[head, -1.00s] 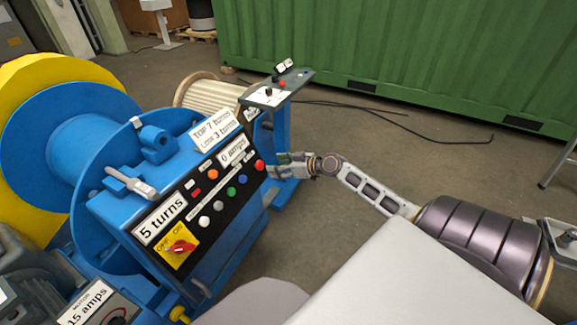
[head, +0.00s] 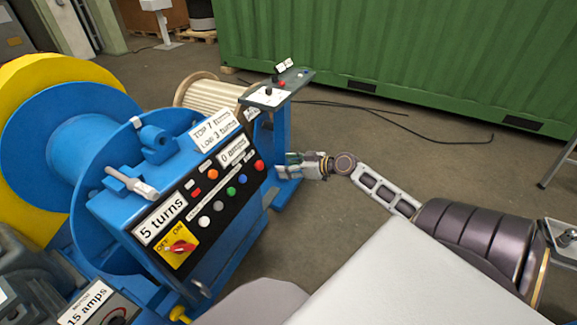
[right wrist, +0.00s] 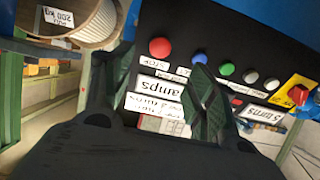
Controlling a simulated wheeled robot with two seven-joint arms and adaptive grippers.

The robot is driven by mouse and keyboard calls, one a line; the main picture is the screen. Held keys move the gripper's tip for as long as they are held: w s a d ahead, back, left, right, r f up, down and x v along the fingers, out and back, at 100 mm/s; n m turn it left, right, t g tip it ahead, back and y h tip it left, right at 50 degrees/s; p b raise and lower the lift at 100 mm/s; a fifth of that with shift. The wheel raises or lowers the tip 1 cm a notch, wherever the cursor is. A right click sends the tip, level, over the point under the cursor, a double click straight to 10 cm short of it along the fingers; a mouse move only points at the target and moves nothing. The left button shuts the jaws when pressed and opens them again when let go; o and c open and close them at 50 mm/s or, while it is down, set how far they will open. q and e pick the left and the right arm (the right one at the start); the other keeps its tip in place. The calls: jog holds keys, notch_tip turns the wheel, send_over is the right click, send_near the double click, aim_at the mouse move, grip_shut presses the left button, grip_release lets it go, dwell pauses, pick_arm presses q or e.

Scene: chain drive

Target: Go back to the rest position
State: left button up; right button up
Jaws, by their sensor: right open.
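My right gripper (head: 287,165) is in the middle of the head view, to the right of the blue machine's black control panel (head: 212,203) and apart from it. It is open and empty. In the right wrist view, its two dark fingers (right wrist: 160,85) stand apart, with the panel showing upside down beyond them. The panel carries a red button (head: 260,166), other coloured buttons and a yellow rotary switch (head: 177,246). My left gripper is not in view.
A small control stand (head: 281,92) on a blue post is close behind my right gripper. A wooden cable reel (head: 199,91) stands behind the machine. A green container (head: 420,55) lines the back.

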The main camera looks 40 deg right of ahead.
jog(key=shift+m, duration=0.3)
